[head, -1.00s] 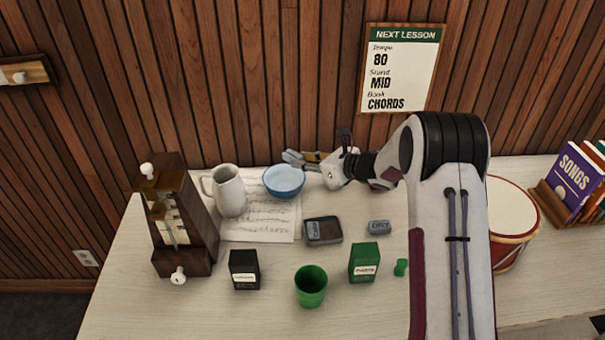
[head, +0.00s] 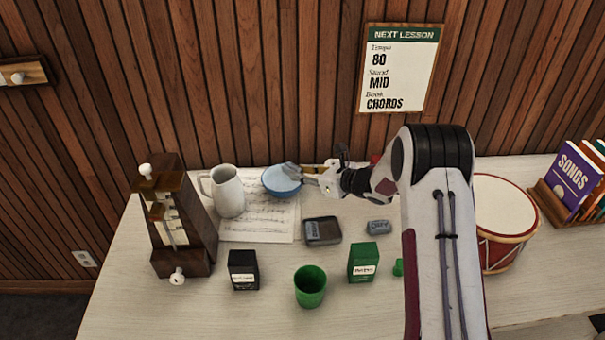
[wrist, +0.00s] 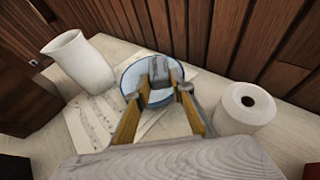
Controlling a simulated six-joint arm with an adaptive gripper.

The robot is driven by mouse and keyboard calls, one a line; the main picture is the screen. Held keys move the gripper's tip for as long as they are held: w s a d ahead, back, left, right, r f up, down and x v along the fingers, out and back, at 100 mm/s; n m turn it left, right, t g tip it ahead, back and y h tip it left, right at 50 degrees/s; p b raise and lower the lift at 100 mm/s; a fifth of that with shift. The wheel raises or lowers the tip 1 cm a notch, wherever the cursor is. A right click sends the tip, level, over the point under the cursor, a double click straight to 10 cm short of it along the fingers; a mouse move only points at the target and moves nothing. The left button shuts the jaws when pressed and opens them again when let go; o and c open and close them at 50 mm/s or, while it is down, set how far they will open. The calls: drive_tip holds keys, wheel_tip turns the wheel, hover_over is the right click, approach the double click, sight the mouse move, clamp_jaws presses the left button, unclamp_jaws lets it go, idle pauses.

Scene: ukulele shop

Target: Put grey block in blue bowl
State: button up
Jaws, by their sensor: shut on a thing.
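My gripper (head: 308,174) is shut on a grey block (head: 291,169) and holds it over the blue bowl (head: 278,188) at the back of the table. In the wrist view the block (wrist: 160,72) sits between the fingertips (wrist: 162,88), with the bowl (wrist: 129,82) behind and below it. The block overlaps the bowl's rim and right part in the head view. It appears to be above the bowl; whether it touches the bowl I cannot tell.
A white pitcher (head: 228,193) stands left of the bowl, on or beside sheet music (head: 262,225). A dark tray (head: 322,231), a small grey labelled piece (head: 377,227), a green cup (head: 310,286) and boxes are nearer. A white roll (wrist: 245,108) stands right of the bowl.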

drive_tip(key=shift+f, duration=0.5)
idle(0.3)
drive_tip(key=o, duration=1.1)
drive_tip(key=shift+r, duration=0.4)
drive_tip(key=shift+s+d+r, duration=0.1)
drive_tip(key=shift+d+r, duration=0.05)
drive_tip(key=shift+r, duration=0.05)
drive_tip(key=v, duration=1.1)
drive_tip(key=shift+s+d, duration=0.25)
drive_tip(key=shift+s, duration=0.05)
